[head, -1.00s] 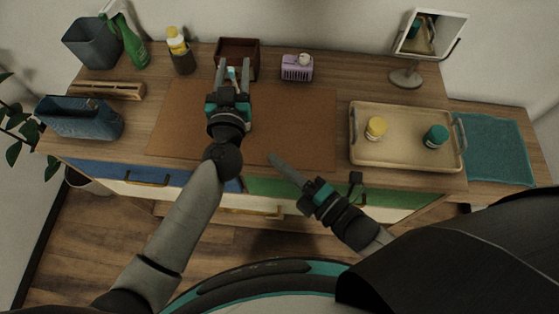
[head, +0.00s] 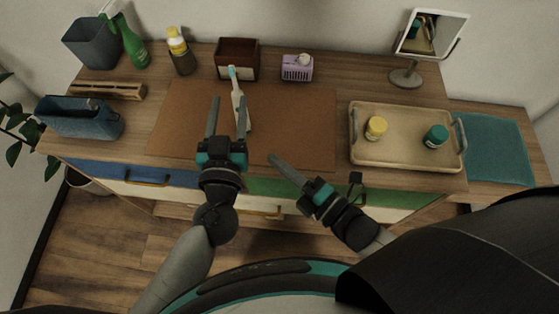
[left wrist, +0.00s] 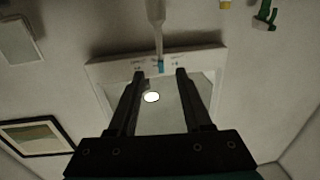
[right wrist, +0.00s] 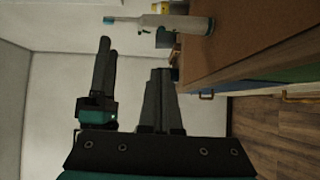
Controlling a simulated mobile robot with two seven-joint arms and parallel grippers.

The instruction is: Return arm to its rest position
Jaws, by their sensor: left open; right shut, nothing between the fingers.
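My left gripper (head: 228,102) is open and empty, with its fingers pointing away from me over the front part of the brown mat (head: 300,120). It also shows in the right wrist view (right wrist: 104,42). A white toothbrush with a teal head (head: 237,97) stands upright on the mat, in line with my left fingers and clear of their grip. It appears in the left wrist view (left wrist: 156,20) and the right wrist view (right wrist: 170,22). My right gripper (head: 272,157) is shut and empty near the dresser's front edge; its fingers show in the right wrist view (right wrist: 160,75).
A brown box (head: 237,45), a purple basket (head: 297,68) and a yellow-capped bottle (head: 177,41) stand at the back. A beige tray (head: 400,155) with two jars lies right. A blue bin (head: 80,118) is left. The mat's right part is clear.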

